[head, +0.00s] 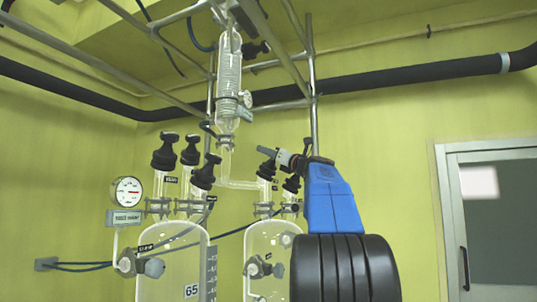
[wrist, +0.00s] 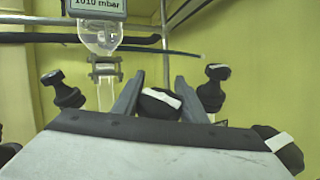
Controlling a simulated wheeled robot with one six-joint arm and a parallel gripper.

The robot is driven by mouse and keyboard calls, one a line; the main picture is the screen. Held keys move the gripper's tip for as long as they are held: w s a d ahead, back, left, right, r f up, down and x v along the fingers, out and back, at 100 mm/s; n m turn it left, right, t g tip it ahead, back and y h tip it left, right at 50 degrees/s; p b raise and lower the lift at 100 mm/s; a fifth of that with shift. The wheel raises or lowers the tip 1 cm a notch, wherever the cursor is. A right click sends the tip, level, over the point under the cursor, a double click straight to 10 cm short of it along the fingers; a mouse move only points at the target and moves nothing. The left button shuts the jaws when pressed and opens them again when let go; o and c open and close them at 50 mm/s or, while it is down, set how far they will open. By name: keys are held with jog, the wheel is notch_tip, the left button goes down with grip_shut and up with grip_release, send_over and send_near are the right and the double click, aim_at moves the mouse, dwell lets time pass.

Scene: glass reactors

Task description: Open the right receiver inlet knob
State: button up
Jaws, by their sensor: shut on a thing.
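My gripper (wrist: 155,88) has its two grey fingers on either side of a black knob with a white stripe (wrist: 160,100) in the wrist view, and it is shut on this knob. In the head view my gripper (head: 276,156) reaches left from the blue wrist to the black valve knobs above the right glass receiver (head: 262,240). One black knob (head: 267,170) shows just below the fingertips and another (head: 291,184) to its right. The fingers and wrist partly hide this cluster, and the labels are too small to read.
Other black knobs stand close by in the wrist view, left (wrist: 64,91), right (wrist: 214,88) and lower right (wrist: 278,147). The left receiver (head: 172,270), a gauge (head: 127,191) and the glass condenser (head: 229,75) stand left of my arm. Metal frame rods (head: 311,80) rise behind.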

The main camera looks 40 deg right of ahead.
jog(key=shift+s+a+r+n+y, duration=0.1)
jog(key=shift+a+n+y, duration=0.1)
jog(key=shift+n+y, duration=0.75)
jog(key=shift+w+a+f+n+y, duration=0.15)
jog(key=shift+n+y, duration=0.55)
jog(key=shift+y, duration=0.5)
jog(key=shift+s+a+r+n+y, duration=0.15)
jog(key=shift+a+n+y, duration=0.05)
jog(key=shift+n+y, duration=0.75)
jog(key=o, duration=1.1)
jog(key=shift+c, duration=0.2)
jog(key=v, duration=1.7)
jog(key=shift+s+d, duration=0.2)
jog(key=shift+s, duration=0.1)
jog(key=shift+r, duration=0.1)
